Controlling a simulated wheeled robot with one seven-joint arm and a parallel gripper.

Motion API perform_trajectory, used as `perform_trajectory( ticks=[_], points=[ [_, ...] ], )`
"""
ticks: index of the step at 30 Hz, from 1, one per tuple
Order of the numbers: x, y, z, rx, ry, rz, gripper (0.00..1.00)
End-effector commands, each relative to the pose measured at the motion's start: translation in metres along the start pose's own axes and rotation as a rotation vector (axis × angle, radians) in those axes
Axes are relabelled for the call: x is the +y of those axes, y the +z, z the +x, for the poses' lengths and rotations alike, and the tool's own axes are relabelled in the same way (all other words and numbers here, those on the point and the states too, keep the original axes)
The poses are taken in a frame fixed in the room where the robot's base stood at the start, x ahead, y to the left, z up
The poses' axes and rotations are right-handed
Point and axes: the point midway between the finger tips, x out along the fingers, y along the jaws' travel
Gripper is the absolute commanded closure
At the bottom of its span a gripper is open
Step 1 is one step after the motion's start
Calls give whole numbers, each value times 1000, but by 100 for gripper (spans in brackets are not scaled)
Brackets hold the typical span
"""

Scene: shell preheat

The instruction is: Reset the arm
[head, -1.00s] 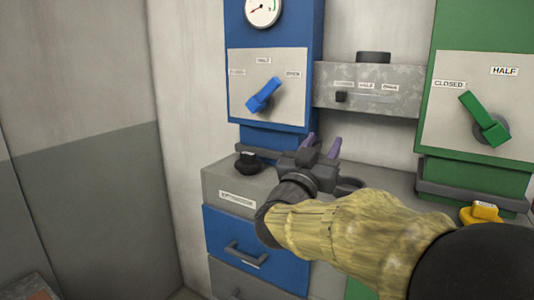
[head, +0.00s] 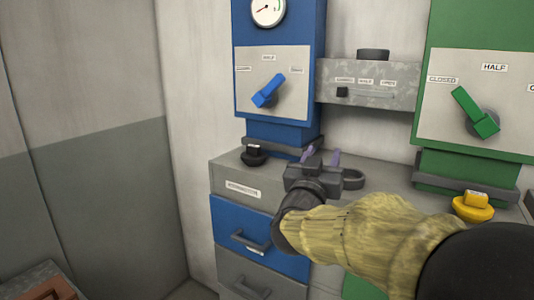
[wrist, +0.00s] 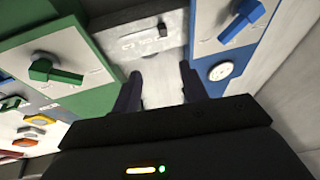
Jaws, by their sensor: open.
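My gripper (head: 321,159) is in front of the blue and green panels, above the grey counter, with its purple-grey fingers pointing away from the head camera. In the wrist view my gripper (wrist: 160,88) shows two fingers spread apart with nothing between them. My arm, in a yellowish sleeve, reaches in from the lower right. The blue lever (head: 268,91) on the blue panel is tilted, and the green lever (head: 475,112) on the green panel is tilted too. The gripper appears to touch neither lever.
A grey slider box (head: 367,82) sits between the panels. A black knob (head: 255,154) and a yellow knob (head: 474,206) stand on the counter. A blue drawer (head: 245,235) is below. A brown box (head: 45,285) is at lower left. Open floor space lies left of the drawers.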

Motion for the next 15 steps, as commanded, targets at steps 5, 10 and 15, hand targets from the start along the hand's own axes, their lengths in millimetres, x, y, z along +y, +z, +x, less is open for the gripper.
perform_trajectory(
  ticks=[5, 10, 15],
  points=[
    [-9, 28, -4, -90, -103, -1, 56],
    [-19, 71, -18, -240, -236, -6, 56],
    [-21, 138, -54, -503, -386, -21, 56]
  ],
)
